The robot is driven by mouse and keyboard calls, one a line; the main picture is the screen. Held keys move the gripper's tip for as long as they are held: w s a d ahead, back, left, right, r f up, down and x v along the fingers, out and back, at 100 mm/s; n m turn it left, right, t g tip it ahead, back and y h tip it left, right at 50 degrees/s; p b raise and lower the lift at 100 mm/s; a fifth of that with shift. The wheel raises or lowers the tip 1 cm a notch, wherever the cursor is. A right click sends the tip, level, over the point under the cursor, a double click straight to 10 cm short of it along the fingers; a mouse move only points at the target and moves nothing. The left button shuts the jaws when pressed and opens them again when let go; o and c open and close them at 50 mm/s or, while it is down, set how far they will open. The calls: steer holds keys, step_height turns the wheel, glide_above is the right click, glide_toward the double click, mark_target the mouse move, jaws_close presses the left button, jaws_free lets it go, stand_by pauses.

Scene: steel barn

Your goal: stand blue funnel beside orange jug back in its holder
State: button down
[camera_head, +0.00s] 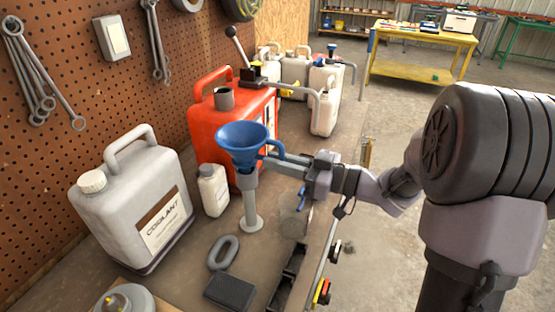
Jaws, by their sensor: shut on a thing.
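The blue funnel (241,136) is upright, bowl up, in front of the orange jug (224,116). Its handle loop is on the right side. My gripper (268,164) comes in from the right and is shut on the funnel, low near the handle. The grey holder (250,205), a post on a round foot, stands on the bench directly below the funnel. The funnel's lower end meets the holder's top in this view; I cannot tell how far the spout is inside it. The fingertips are partly hidden by the funnel.
A grey coolant jug (133,200) and a small white bottle (213,190) stand left of the holder. A grey ring (223,252) and dark pad (229,291) lie in front. Several pale canisters (325,98) stand behind. The pegboard wall (150,95) bounds the left.

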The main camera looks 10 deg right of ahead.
steer(key=shift+f+b, duration=0.5)
steer(key=shift+f, duration=0.6)
steer(key=shift+f, duration=0.1)
steer(key=c, duration=1.4)
jaws_free()
steer(key=shift+d, duration=0.1)
steer(key=p+v, duration=0.6)
steer(key=v, duration=1.1)
steer(key=shift+s+d, duration=0.1)
steer(key=shift+s, duration=0.05)
